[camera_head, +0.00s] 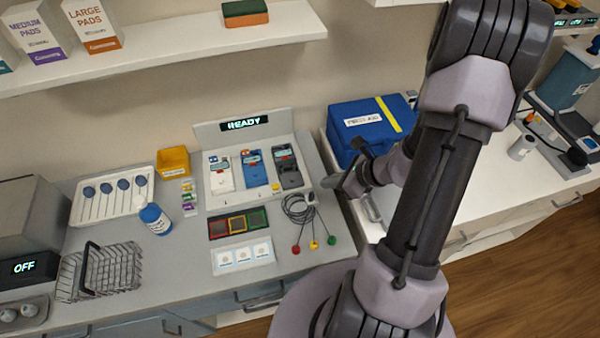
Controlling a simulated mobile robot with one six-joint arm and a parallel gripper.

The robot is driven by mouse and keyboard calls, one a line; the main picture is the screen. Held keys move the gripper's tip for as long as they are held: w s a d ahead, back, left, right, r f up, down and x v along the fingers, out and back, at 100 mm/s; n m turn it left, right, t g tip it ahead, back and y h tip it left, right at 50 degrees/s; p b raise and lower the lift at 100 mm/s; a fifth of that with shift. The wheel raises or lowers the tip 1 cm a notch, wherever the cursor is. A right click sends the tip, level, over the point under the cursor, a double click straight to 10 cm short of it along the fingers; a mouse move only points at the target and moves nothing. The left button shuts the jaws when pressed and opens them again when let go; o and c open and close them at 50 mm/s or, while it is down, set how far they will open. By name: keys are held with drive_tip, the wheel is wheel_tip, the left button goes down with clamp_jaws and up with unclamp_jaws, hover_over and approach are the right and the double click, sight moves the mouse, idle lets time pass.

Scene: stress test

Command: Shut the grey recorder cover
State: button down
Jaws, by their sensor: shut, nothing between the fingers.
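The dark grey recorder (290,176) stands at the right end of a row of three in a white holder (216,199) under a READY display. A blue recorder (256,178) and a white recorder (222,181) stand to its left. The grey recorder's upper part looks lighter, but its cover is too small to tell open from closed. My gripper (331,183) is shut and empty, pointing left, just right of the grey recorder and apart from it in the picture. My wrist partly hides the fingers.
Cables (297,208) with coloured ends lie in front of the holder. A blue case (365,122) stands behind my wrist on the right counter.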

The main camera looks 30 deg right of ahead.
sight(294, 182)
drive_tip(key=b+x, duration=0.1)
drive_tip(key=x, duration=0.5)
drive_tip(key=shift+a+f, duration=0.1)
drive_tip(key=shift+f, duration=0.05)
drive_tip(key=w, duration=0.1)
drive_tip(key=w+a, duration=0.2)
drive_tip(key=shift+w+f+b, duration=0.15)
drive_tip(key=shift+w+b, duration=0.1)
drive_tip(key=shift+b, duration=0.1)
drive_tip(key=shift+w, duration=0.1)
drive_tip(key=w, duration=0.2)
drive_tip(key=w+d, duration=0.1)
drive_tip(key=w, duration=0.2)
drive_tip(key=shift+w+d, duration=0.3)
drive_tip(key=shift+d, duration=0.1)
